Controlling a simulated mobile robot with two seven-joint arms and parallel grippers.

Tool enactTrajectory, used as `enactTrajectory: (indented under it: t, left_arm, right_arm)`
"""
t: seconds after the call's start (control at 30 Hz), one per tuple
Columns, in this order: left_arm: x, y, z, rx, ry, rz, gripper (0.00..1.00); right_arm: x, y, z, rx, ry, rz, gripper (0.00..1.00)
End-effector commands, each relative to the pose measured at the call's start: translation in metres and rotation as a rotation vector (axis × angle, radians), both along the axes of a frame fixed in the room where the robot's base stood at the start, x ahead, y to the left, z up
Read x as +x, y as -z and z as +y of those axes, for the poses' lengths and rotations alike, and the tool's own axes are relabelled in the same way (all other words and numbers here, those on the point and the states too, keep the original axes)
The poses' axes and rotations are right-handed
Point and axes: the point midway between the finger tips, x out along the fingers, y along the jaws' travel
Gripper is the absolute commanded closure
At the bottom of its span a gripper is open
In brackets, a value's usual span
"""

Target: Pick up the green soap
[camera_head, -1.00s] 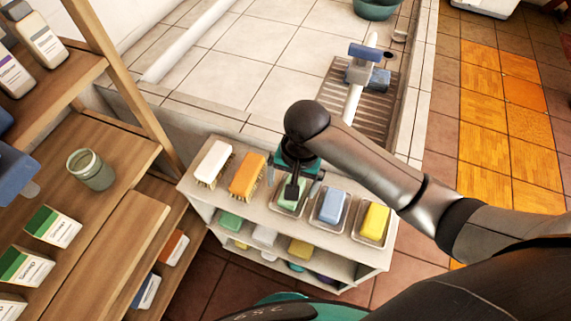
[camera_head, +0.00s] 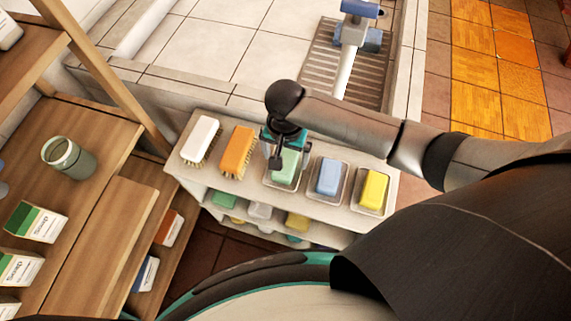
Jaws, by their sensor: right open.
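The green soap (camera_head: 287,167) lies in a clear dish on the top of the small white shelf unit, between the orange brush and the blue soap. My right gripper (camera_head: 276,160) is over the soap's left part, pointing down, with its jaws open. The gripper hides part of the soap and dish; I cannot tell whether the fingers touch the soap. My left gripper is not in view.
On the same shelf top (camera_head: 228,187) are a white brush (camera_head: 200,138), an orange brush (camera_head: 237,150), a blue soap (camera_head: 329,176) and a yellow soap (camera_head: 373,189) in dishes. A wooden rack (camera_head: 100,150) with a green jar (camera_head: 68,158) stands at left. A tiled basin lies behind.

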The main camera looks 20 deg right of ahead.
Motion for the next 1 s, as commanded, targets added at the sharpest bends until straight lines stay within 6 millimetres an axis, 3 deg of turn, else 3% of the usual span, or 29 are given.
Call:
enactTrajectory:
  t: [0.23, 0.57, 1.0]
  left_arm:
    - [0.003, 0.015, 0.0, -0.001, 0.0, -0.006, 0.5]
    - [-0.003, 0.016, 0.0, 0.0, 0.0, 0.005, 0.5]
    - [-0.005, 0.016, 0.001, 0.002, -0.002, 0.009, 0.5]
  right_arm:
    - [0.002, 0.039, 0.001, -0.002, 0.0, 0.001, 0.0]
    - [0.002, 0.045, 0.002, -0.001, -0.001, -0.001, 0.0]
    - [0.001, 0.044, 0.001, 0.0, -0.001, 0.0, 0.49]
